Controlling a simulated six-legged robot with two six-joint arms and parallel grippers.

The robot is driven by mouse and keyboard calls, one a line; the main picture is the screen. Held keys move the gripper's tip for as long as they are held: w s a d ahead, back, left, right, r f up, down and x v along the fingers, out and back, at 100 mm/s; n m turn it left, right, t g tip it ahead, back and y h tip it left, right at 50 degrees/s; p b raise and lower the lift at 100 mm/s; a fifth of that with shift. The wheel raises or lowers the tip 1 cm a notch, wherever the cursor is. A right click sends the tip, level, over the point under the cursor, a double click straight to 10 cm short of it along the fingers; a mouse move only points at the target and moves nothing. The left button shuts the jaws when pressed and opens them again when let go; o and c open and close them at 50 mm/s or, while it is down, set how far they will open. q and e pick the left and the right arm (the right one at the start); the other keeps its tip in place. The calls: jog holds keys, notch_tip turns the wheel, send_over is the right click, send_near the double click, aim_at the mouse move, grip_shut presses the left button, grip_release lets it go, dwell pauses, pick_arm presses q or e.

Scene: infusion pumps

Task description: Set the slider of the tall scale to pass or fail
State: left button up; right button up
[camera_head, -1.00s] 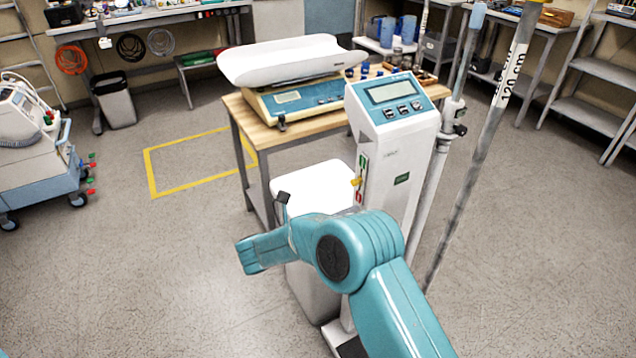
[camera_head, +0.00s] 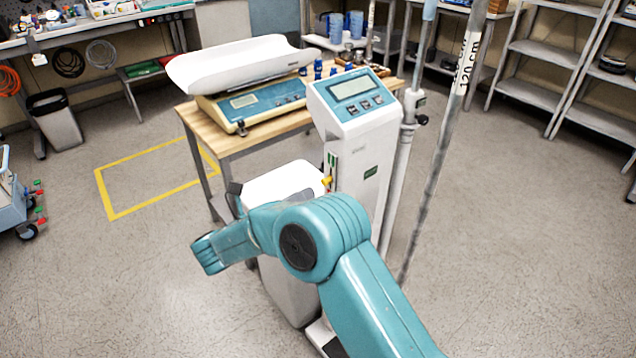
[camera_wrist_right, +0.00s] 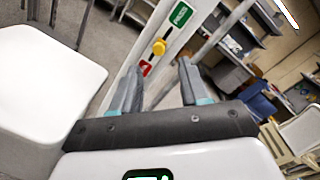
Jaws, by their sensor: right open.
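The tall white scale (camera_head: 357,150) with a blue display panel stands upright in the middle of the head view. Its yellow slider knob (camera_head: 327,181) is on the column's left side. In the right wrist view the knob (camera_wrist_right: 158,47) sits in a dark slot between a green label (camera_wrist_right: 181,14) and a red label (camera_wrist_right: 146,67), nearer the red one. My right gripper (camera_wrist_right: 159,82) is open and empty, its two fingers on either side below the knob and apart from it. In the head view my right arm hides the scale's lower column. My left gripper is not seen.
A wooden table (camera_head: 262,137) with a baby scale (camera_head: 250,98) stands behind. A white box-like seat (camera_head: 284,182) is left of the column. A grey pole (camera_head: 440,150) stands to the right. Floor at left front and right is clear.

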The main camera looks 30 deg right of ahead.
aim_at(323, 183)
jog(key=d, duration=0.3)
jog(key=w+d, duration=0.1)
jog(key=d, duration=0.2)
jog(key=shift+w+d, duration=0.15)
jog(key=shift+d, duration=0.25)
grip_shut()
jog(key=shift+f, duration=0.15)
